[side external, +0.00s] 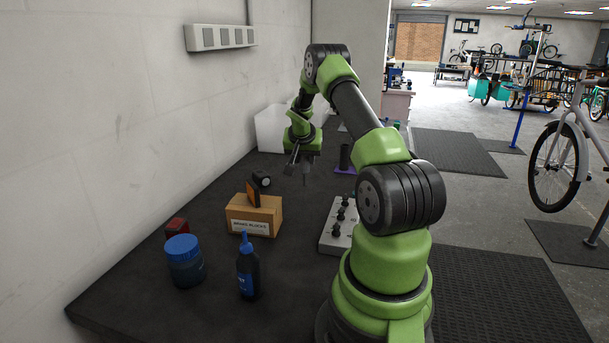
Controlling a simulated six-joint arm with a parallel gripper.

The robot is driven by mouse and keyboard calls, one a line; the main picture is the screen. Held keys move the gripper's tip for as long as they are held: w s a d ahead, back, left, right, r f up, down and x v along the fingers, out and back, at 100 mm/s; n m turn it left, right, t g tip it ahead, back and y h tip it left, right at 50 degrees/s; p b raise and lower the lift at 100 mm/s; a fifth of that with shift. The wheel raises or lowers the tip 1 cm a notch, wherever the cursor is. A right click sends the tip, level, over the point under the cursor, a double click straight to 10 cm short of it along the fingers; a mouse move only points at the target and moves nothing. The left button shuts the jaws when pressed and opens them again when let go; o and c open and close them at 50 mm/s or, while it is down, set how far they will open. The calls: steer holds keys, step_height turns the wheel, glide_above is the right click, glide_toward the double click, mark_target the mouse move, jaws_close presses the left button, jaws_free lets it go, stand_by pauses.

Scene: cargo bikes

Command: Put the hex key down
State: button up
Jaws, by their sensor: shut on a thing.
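My gripper (299,169) hangs over the far part of the dark bench, pointing down, and is shut on the hex key. The key is small and thin at this distance, and its outline cannot be told apart from the dark fingers. The grip is above the bench top, behind the cardboard box and left of a dark cylinder on a purple base. I cannot tell the exact height of the key over the bench.
A blue-lidded jar (185,263), a dark bottle (248,269) and a red item (176,227) stand nearer. A grey block with black knobs (338,225) lies right. A white bin (272,128) stands behind; the dark cylinder (345,158) is right of my gripper.

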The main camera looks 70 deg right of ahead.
mark_target(305, 170)
steer(key=shift+f, duration=2.1)
steer(key=shift+f, duration=0.1)
steer(key=o, duration=0.9)
